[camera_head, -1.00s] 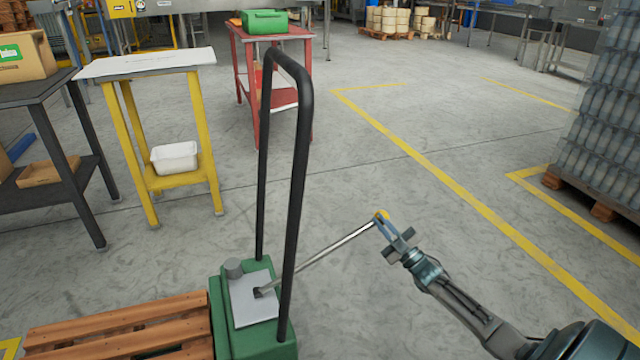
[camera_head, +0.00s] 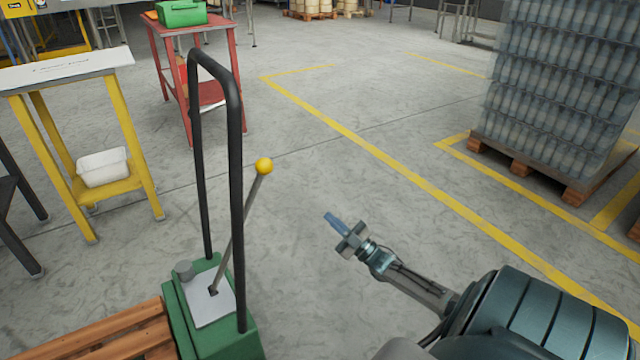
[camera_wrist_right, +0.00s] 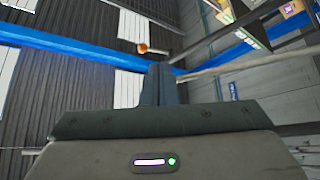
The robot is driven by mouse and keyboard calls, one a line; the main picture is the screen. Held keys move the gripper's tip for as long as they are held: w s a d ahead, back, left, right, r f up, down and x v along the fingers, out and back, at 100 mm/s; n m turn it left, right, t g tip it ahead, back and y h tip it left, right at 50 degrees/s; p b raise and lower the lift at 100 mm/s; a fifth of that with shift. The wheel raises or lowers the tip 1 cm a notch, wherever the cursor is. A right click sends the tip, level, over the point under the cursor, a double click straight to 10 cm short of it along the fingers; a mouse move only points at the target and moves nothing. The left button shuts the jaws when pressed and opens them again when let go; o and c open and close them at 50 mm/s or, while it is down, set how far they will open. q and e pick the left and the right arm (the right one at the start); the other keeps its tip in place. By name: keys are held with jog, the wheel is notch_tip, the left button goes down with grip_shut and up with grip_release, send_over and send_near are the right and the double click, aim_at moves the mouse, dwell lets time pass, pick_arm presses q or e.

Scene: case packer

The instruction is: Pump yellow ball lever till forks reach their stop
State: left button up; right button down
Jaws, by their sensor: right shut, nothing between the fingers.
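The yellow ball (camera_head: 264,166) tops a thin metal lever (camera_head: 238,232), which rises from the green pump unit (camera_head: 215,315) and leans slightly right of upright. A black handle frame (camera_head: 236,200) stands on the same unit, and the lever passes behind its near post. My right gripper (camera_head: 333,220) is to the right of the ball and lower in the picture, clearly apart from it. Its fingers are shut and empty; they also show together in the right wrist view (camera_wrist_right: 162,82). The forks are not visible. My left gripper is out of view.
A wooden pallet (camera_head: 125,335) lies left of the green unit. A yellow-legged table (camera_head: 75,72) with a white tub (camera_head: 103,167) and a red table (camera_head: 190,75) stand beyond. Wrapped bottles on a pallet (camera_head: 520,165) stand at right. The floor between is clear.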

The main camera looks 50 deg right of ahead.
jog(key=v, duration=0.4)
jog(key=shift+r, duration=0.2)
jog(key=shift+r, duration=0.1)
